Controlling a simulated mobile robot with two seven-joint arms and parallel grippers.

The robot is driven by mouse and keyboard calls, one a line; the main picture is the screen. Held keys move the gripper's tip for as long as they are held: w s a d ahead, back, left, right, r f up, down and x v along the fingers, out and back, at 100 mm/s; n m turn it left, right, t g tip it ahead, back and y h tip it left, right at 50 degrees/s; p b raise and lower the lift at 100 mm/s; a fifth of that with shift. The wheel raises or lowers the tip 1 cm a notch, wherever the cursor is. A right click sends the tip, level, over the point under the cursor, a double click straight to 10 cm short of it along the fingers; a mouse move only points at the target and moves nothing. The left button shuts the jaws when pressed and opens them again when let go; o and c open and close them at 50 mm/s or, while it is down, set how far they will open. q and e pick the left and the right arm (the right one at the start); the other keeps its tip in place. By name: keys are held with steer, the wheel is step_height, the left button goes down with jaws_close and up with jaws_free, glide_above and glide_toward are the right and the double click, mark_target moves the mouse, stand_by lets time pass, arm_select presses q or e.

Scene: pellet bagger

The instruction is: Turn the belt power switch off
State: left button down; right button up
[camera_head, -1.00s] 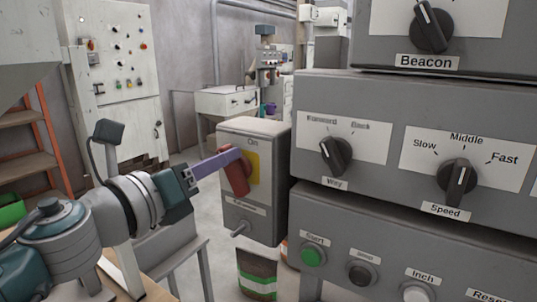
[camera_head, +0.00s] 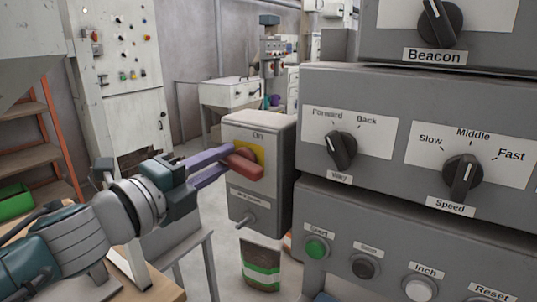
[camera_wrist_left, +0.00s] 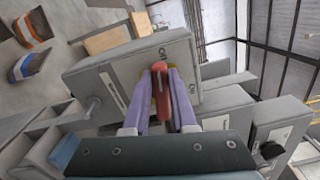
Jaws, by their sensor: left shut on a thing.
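The switch box (camera_head: 265,209) is a grey box with a yellow plate (camera_head: 258,148) and the word "On" above it. Its red handle (camera_head: 246,168) lies closer to level than upright, sloping down to the right in the head view. My left gripper (camera_head: 230,158) has its purple fingers shut on the handle. In the left wrist view the red handle (camera_wrist_left: 161,95) sits between the two fingers (camera_wrist_left: 161,80). The label under the handle is too blurred to read. The fingers hide part of the handle. My right gripper is out of view.
A large grey control panel (camera_head: 386,96) with "Way" and "Speed" knobs and several buttons stands close to the right of the box. A small metal lever (camera_head: 245,220) sticks out low on the box. A bag (camera_head: 261,264) stands on the floor below.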

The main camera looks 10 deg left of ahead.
arm_select(q)
steer(key=shift+s+d+f+n, duration=0.1)
steer(key=shift+f+n, duration=0.1)
steer(key=shift+n, duration=0.3)
steer(key=shift+d+f+n, duration=0.1)
steer(key=shift+f+n, duration=0.05)
steer(key=shift+n, duration=0.35)
steer(key=c, duration=0.7)
jaws_free()
steer(key=shift+d, duration=0.1)
steer(key=shift+s+a+r, duration=0.1)
steer(key=shift+s+a, duration=0.15)
steer(key=shift+s, duration=0.05)
steer(key=v, duration=0.9)
steer(key=shift+s, duration=0.15)
